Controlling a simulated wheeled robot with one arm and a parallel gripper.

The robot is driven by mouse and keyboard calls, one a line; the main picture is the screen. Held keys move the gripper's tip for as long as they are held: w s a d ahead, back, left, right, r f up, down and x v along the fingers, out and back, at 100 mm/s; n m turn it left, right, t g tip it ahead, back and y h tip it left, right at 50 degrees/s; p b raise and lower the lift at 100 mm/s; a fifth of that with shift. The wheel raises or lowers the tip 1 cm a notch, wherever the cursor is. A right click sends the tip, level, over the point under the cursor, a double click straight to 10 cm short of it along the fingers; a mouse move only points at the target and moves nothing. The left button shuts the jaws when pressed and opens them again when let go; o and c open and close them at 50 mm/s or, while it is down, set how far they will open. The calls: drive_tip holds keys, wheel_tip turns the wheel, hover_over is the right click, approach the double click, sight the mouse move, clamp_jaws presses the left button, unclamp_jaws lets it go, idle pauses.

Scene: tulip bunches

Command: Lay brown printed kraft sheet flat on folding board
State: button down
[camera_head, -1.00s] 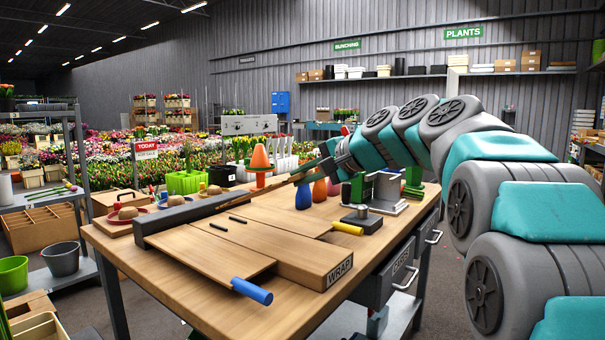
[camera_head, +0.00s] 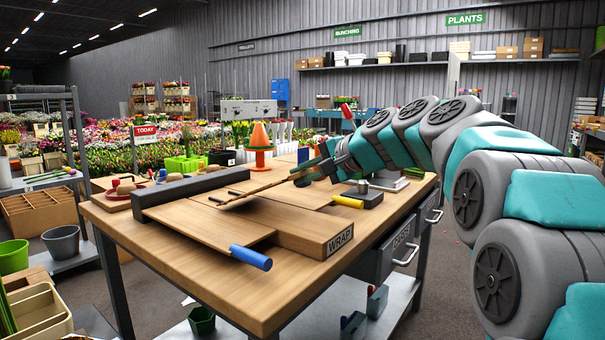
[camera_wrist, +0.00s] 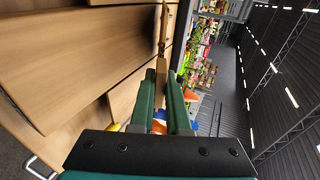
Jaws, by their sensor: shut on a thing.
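My gripper (camera_head: 318,170) is shut on the brown kraft sheet (camera_head: 262,190), which shows nearly edge-on as a thin tilted strip. Its far end from my gripper slopes down to the left, low over the folding board (camera_head: 290,226); I cannot tell if it touches. In the wrist view, the sheet (camera_wrist: 162,35) stands out edge-on beyond the green fingers of my gripper (camera_wrist: 160,85). Its print is not readable. The wooden folding board, marked WRAP, lies on the bench with hinged flaps; it also shows in the wrist view (camera_wrist: 75,45).
A dark bar (camera_head: 188,191) runs along the board's left side. A blue handle (camera_head: 250,257) and a yellow handle (camera_head: 347,201) stick out from it. The bench's front left (camera_head: 150,250) is clear.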

drive_tip(key=shift+f+b, duration=0.35)
drive_tip(key=shift+f, duration=0.15)
drive_tip(key=c, duration=0.8)
unclamp_jaws()
drive_tip(key=shift+s+r, duration=0.1)
drive_tip(key=v, duration=0.7)
drive_tip(key=shift+s+d, duration=0.2)
drive_tip(key=shift+d, duration=0.05)
